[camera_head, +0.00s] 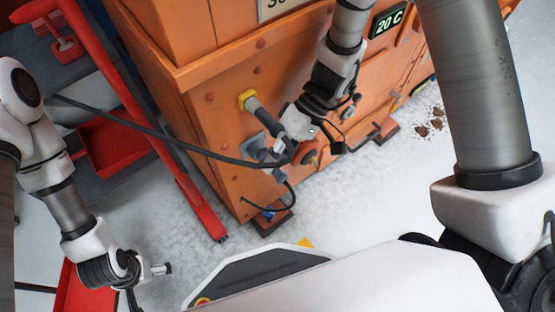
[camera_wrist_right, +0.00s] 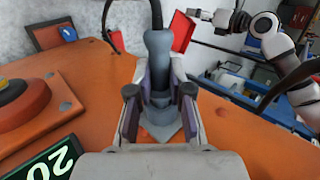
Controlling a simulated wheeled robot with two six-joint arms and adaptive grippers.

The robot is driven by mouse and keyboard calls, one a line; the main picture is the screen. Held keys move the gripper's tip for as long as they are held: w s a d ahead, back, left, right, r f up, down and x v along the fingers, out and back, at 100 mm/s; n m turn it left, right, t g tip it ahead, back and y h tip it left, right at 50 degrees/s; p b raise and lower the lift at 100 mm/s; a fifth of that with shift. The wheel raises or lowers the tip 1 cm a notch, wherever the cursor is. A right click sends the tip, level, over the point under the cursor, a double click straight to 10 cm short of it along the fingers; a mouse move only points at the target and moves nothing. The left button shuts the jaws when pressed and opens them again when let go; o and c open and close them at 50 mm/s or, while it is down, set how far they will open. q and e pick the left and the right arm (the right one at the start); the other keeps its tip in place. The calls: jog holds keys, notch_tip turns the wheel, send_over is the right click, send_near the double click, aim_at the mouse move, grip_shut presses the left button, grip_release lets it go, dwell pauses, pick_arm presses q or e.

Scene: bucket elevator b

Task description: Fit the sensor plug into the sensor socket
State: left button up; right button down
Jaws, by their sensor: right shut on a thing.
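My right gripper (camera_head: 291,139) is at the orange machine's face. In the right wrist view its fingers (camera_wrist_right: 160,96) are shut around a grey plug (camera_wrist_right: 158,50), which has a dark cable leaving its back end. The plug's front end is partly hidden between the fingers, over a grey plate-like part against the orange panel. In the head view a grey fitting (camera_head: 262,146) on the machine face, perhaps the sensor socket, is just left of the gripper; whether plug and fitting touch is unclear. My left gripper (camera_head: 148,283) is open and empty at lower left.
A black cable (camera_head: 170,139) runs across from the left to the gripper. A red post (camera_head: 150,122) and red bins stand left. Grey floor lies below.

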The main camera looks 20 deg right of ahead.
pick_arm(q)
jog(key=shift+r, duration=0.1)
pick_arm(e)
jog(key=shift+w+a, duration=0.15)
jog(key=shift+w, duration=0.4)
jog(key=c, duration=1)
grip_release()
